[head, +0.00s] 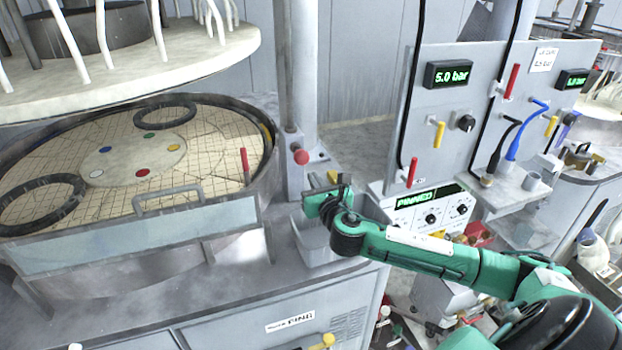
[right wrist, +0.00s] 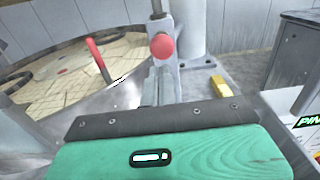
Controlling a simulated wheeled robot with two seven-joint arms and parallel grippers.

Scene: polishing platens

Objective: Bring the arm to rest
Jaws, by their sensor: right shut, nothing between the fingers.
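My right arm (head: 450,258) is green and reaches in from the lower right of the head view. Its gripper (head: 318,200) is over the bench beside the round polishing platen (head: 215,150), close to the grey post with a red knob (head: 300,157). The right gripper is shut with nothing in it. In the right wrist view the green and dark gripper body fills the bottom, and the red knob (right wrist: 162,46) is straight ahead, apart from it. My left gripper is not in view.
A red upright handle (head: 245,165) stands at the platen's rim. A raised upper plate (head: 150,65) hangs above the platen. A panel (head: 455,110) with gauges and levers stands to the right. A grey bin (head: 315,243) is under the right gripper. A yellow block (right wrist: 220,86) lies behind it.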

